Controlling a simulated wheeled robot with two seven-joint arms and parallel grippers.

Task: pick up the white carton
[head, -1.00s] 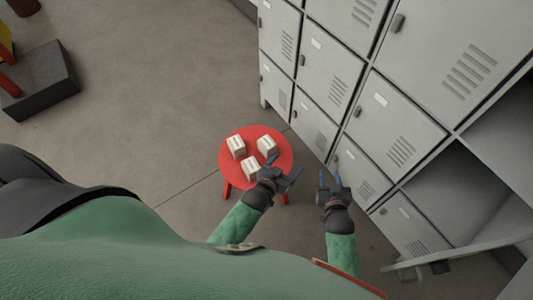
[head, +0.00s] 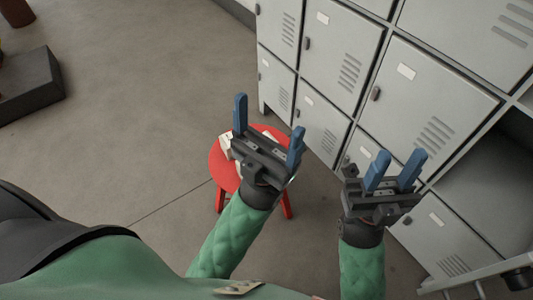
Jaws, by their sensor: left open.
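A red stool (head: 222,172) stands on the floor in the middle. A white carton (head: 226,144) shows at the left of its top, partly covered by my left gripper.
Grey lockers (head: 345,60) fill the right side, close behind my right gripper. An open locker compartment (head: 470,185) is at the far right. A dark grey block (head: 30,85) lies at the upper left. The floor left of the stool is clear.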

